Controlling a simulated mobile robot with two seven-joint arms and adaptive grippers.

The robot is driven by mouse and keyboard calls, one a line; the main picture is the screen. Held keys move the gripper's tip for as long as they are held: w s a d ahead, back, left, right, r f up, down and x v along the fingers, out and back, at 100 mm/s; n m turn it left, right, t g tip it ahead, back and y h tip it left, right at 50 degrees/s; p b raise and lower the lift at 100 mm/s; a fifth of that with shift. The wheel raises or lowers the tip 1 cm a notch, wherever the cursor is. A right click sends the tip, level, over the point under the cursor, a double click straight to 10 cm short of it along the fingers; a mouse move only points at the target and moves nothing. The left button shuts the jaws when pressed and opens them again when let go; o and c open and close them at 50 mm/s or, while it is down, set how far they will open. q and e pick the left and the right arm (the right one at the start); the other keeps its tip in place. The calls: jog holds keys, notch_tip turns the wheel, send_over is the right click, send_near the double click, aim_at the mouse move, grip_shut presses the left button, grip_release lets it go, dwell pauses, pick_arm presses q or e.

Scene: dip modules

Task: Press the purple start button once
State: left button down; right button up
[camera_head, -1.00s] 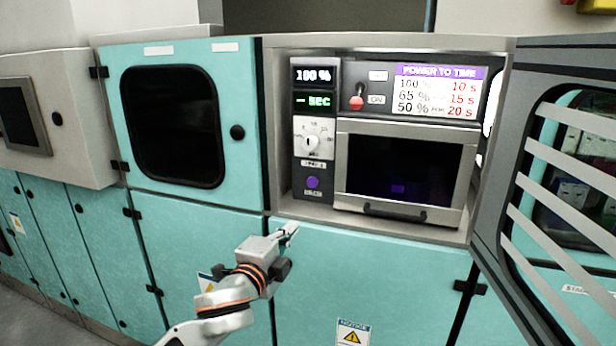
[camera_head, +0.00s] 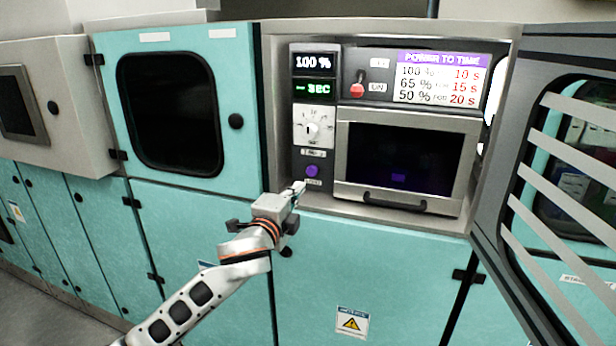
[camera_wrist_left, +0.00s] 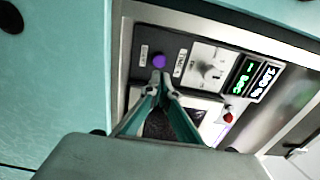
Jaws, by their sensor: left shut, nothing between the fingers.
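The purple start button (camera_head: 312,170) is a small round knob low on the dark control panel (camera_head: 299,133), below the white dial (camera_head: 313,127). In the left wrist view the purple button (camera_wrist_left: 159,61) lies just beyond the fingertips. My left gripper (camera_head: 299,187) is shut and empty, just below and in front of the button in the head view. In the wrist view its fingertips (camera_wrist_left: 159,78) point toward the button. A small gap seems to show, but I cannot tell contact for sure. My right gripper is not in view.
The panel's displays (camera_head: 314,63) read 100 % and SEC. A red-tipped switch (camera_head: 357,88) stands at ON. The closed oven door (camera_head: 405,128) is right of the panel. An open slatted door (camera_head: 500,160) stands at the right, a closed teal door (camera_head: 226,150) at the left.

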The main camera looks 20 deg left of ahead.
aim_at(312, 172)
pick_arm(q)
jog(key=w, duration=0.8)
jog(key=shift+d+p, duration=0.15)
jog(key=shift+p, duration=0.2)
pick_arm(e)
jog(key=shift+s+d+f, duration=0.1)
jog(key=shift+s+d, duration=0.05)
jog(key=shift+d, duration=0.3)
